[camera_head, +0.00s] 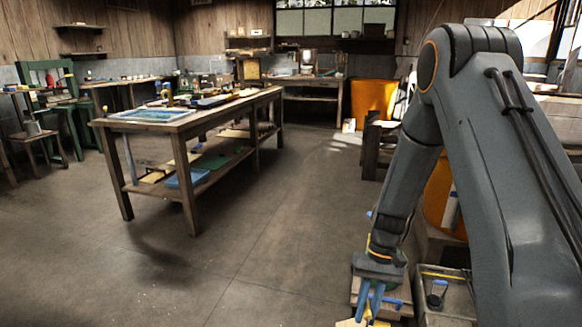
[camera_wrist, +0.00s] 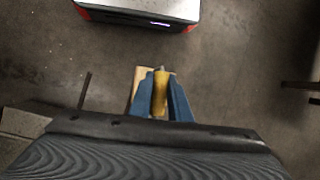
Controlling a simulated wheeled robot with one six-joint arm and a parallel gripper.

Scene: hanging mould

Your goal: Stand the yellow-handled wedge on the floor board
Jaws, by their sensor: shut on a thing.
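My gripper (camera_head: 367,304) is low at the bottom of the head view, pointing down, with its blue fingers partly cut off by the picture edge. In the wrist view my gripper (camera_wrist: 160,100) has its two blue fingers closed on the yellow handle (camera_wrist: 160,92) of the wedge. A pale wooden piece (camera_wrist: 142,80) shows beside and behind the fingers. A pale piece also shows below the fingers in the head view (camera_head: 349,322). I cannot tell whether this pale wood is the wedge's body or the floor board. The wedge's lower end is hidden.
A long wooden workbench (camera_head: 190,125) with a lower shelf stands at left. A grey crate (camera_head: 447,296) and a low wooden stand (camera_head: 398,309) are close by my gripper. An orange bin (camera_head: 374,99) stands at the back. The concrete floor (camera_head: 255,225) between bench and arm is clear.

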